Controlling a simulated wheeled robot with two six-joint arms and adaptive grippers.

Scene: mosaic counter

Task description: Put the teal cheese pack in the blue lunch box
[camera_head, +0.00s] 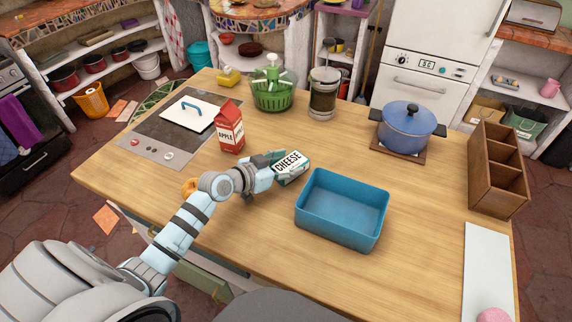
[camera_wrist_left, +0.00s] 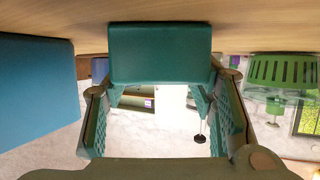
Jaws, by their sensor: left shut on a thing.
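The teal and white cheese pack (camera_head: 291,167), lettered CHEESE, is near the middle of the counter, left of the blue lunch box. My left gripper (camera_head: 275,165) is shut on it from the left. In the left wrist view the pack's teal face (camera_wrist_left: 160,53) sits between the two fingers (camera_wrist_left: 160,115). I cannot tell whether the pack clears the counter. The blue lunch box (camera_head: 340,238) stands open and looks empty; part of its side (camera_wrist_left: 38,88) shows in the left wrist view. My right gripper is not in view.
A red apple carton (camera_head: 230,128) stands close behind my left gripper. A green salad spinner (camera_head: 273,90), a jar (camera_head: 323,95) and a blue pot (camera_head: 408,125) stand farther back. A wooden organizer (camera_head: 497,170) is at the right. Bare counter lies around the lunch box.

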